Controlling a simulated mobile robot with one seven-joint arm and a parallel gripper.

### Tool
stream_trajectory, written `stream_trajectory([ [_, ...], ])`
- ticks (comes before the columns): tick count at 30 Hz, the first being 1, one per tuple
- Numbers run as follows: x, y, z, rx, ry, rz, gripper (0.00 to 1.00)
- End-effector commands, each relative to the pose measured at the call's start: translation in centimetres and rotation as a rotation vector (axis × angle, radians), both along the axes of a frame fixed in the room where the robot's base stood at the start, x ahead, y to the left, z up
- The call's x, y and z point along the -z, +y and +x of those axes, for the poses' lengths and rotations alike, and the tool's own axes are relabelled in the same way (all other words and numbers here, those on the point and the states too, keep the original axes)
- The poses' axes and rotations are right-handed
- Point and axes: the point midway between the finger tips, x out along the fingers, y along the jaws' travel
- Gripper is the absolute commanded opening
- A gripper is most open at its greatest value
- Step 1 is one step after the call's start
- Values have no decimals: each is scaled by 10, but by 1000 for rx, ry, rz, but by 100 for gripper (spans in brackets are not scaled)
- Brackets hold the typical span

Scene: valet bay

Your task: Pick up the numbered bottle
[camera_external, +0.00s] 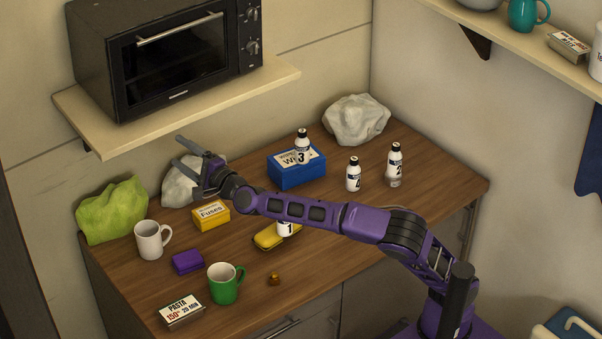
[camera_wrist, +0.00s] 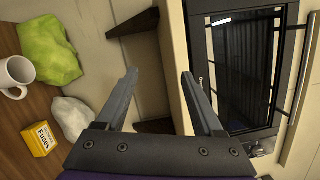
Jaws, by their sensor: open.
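Several white numbered bottles with dark caps stand in the external view. The bottle marked 3 (camera_external: 302,148) stands on a blue box (camera_external: 297,174). Two more bottles stand on the counter to its right: one nearer (camera_external: 353,176), its number hard to read, and one that seems marked 2 (camera_external: 395,166). The bottle marked 1 (camera_external: 285,229) is partly hidden behind my arm, at a yellow object (camera_external: 267,238). My gripper (camera_external: 181,151) is open and empty, raised above the counter's back left, apart from all bottles. In the wrist view its fingers (camera_wrist: 158,75) have nothing between them; no bottle shows there.
A microwave oven (camera_external: 180,58) sits on a wall shelf (camera_external: 205,102) close by my gripper. The counter (camera_external: 330,225) also holds a Fuses box (camera_external: 211,215), white mug (camera_external: 151,240), green mug (camera_external: 224,283), purple box (camera_external: 187,262), pasta box (camera_external: 181,311) and crumpled bags (camera_external: 112,210).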

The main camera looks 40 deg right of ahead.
Motion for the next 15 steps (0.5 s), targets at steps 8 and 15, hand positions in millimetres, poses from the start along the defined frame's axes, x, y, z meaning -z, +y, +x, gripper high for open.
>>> stream_trajectory([
  [8,86,-71,34,88,26,-375,69],
  [15,137,-170,53,198,-42,-758,69],
])
